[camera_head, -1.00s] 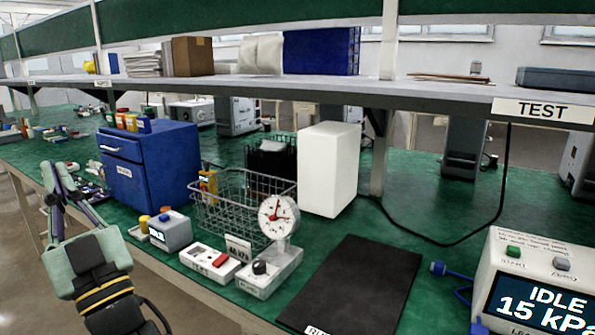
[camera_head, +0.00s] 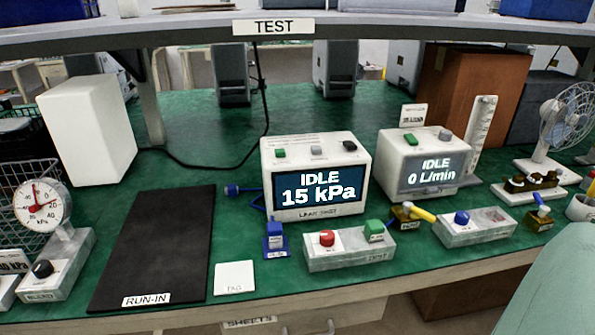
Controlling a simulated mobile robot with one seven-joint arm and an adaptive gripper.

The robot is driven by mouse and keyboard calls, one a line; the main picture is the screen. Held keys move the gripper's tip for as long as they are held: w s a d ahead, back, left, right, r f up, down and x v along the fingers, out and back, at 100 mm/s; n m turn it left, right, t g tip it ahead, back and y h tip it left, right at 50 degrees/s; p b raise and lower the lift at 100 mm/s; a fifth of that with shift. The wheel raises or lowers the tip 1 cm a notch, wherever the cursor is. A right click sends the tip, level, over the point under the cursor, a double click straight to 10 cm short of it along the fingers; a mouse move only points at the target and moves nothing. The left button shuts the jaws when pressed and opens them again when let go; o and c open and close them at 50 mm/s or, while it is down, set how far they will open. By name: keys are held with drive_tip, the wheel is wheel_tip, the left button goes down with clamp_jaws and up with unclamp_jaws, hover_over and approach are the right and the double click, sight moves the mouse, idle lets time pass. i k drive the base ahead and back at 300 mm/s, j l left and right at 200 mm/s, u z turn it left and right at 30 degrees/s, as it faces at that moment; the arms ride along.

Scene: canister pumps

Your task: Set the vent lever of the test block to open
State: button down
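A low grey block (camera_head: 350,262) stands near the front edge of the bench, before the pressure box. Its small front label seems to read TEST, but it is too small to be sure. It carries a red knob (camera_head: 327,239) on a white plate at the left and a green part (camera_head: 374,230) at the right. I cannot tell which part is the vent lever, or its setting. The pressure box (camera_head: 316,175) shows IDLE and 15 kPa. My gripper is not in view.
A second grey block (camera_head: 472,228) with a blue knob stands to the right, near a yellow-handled brass part (camera_head: 408,214). A small blue part (camera_head: 275,240) stands left of the first block. A black RUN-IN mat (camera_head: 155,245) lies empty. A fan (camera_head: 566,120) stands far right.

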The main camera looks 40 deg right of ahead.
sight(408, 206)
drive_tip(key=z, duration=1.85)
drive_tip(key=i+l+u, duration=0.2)
drive_tip(key=i+l, duration=0.3)
